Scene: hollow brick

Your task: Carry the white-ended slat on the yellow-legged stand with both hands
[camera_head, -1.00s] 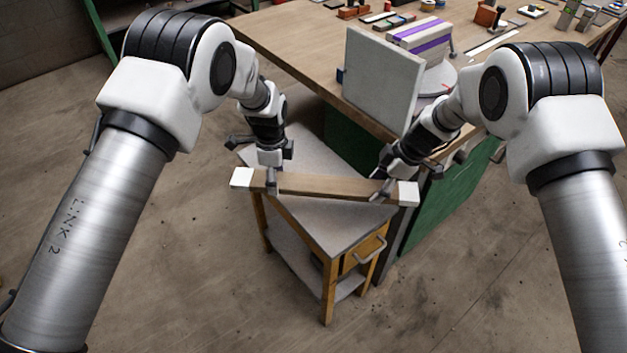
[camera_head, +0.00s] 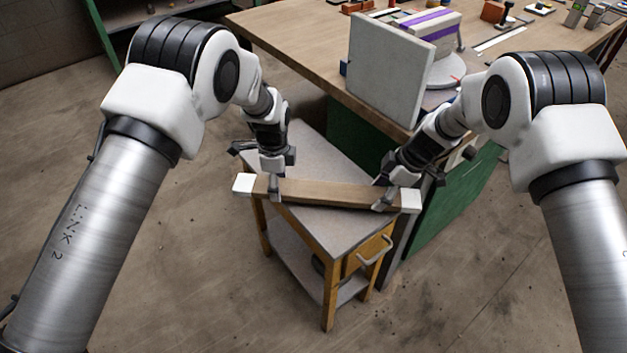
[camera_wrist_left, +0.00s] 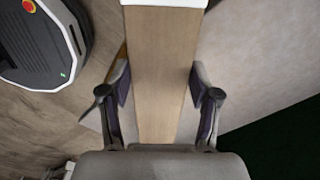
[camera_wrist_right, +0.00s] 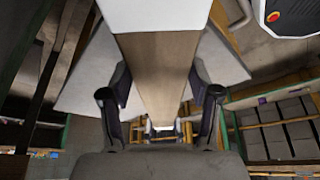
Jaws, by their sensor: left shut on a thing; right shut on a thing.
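The slat (camera_head: 325,194) is a long brown bar with a white block on each end. In the head view it lies crosswise over the grey top of the yellow-legged stand (camera_head: 330,235). Both its ends reach past the top's edges. I cannot tell whether there is a gap beneath it. My left gripper (camera_head: 274,196) is shut on the slat near the left white end (camera_head: 244,184). My right gripper (camera_head: 383,204) is shut on it near the right white end (camera_head: 411,201). The slat also runs between the fingers in the left wrist view (camera_wrist_left: 160,85) and right wrist view (camera_wrist_right: 158,70).
A wooden workbench (camera_head: 290,45) with green sides stands close behind the stand. An upright grey panel (camera_head: 388,70) and purple-striped block (camera_head: 430,24) are near its front corner. The stand has a drawer handle (camera_head: 375,250) at the front. Floor (camera_head: 150,260) is open at left and front.

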